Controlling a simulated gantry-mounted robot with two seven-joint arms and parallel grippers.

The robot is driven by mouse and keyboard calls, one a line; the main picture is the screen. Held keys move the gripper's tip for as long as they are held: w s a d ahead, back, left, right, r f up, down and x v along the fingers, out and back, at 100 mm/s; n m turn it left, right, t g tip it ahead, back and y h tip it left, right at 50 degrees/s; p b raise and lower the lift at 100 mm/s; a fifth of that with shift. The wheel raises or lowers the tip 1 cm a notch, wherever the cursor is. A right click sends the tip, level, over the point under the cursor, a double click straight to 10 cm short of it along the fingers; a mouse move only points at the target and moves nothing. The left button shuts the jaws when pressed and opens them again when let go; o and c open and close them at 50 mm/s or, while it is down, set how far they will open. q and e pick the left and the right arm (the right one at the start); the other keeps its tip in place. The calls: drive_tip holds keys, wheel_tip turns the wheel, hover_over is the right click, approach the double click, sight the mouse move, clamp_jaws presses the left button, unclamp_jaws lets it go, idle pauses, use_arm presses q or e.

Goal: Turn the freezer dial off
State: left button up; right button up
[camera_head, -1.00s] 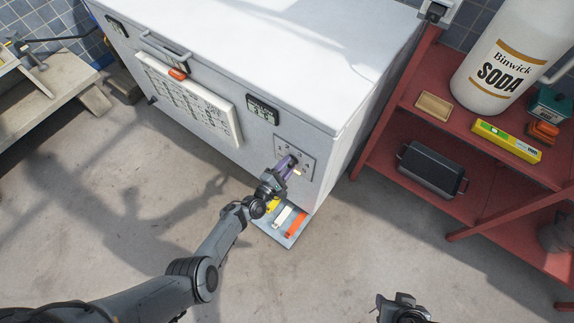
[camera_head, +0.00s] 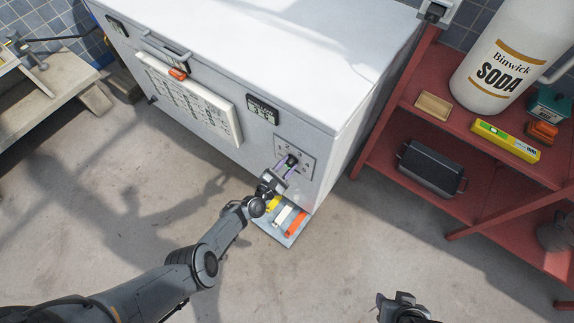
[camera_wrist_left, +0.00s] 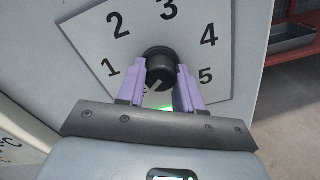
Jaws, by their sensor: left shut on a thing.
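The white chest freezer (camera_head: 250,60) has a dial plate (camera_head: 308,150) low on its front near the right corner. In the left wrist view the black dial (camera_wrist_left: 161,62) sits on a plate numbered 1 to 5. A light mark on the dial's lower edge points down and slightly left; the plate below it is partly hidden by my gripper. My left gripper (camera_head: 283,166) is shut on the dial, with one purple finger on each side (camera_wrist_left: 161,82). A green glow shows between the fingers. My right gripper (camera_head: 402,302) is at the bottom edge, away from the freezer; its jaw opening is unclear.
A small tray (camera_head: 290,241) with yellow, white and orange items is below the dial. A red shelf (camera_head: 395,110) with a soda bottle (camera_head: 505,60) and a black box (camera_head: 430,170) stands at right. A white panel (camera_head: 188,98) is on the freezer front. The floor in front is mostly clear.

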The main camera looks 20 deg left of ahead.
use_arm(q)
drive_tip(key=o, duration=1)
drive_tip(key=shift+o, duration=0.2)
drive_tip(key=shift+s, duration=0.1)
drive_tip(key=shift+s+a+p, duration=0.15)
drive_tip(key=shift+s+p, duration=0.15)
drive_tip(key=shift+p, duration=0.05)
drive_tip(key=p+v, duration=0.4)
drive_tip(key=v, duration=0.6)
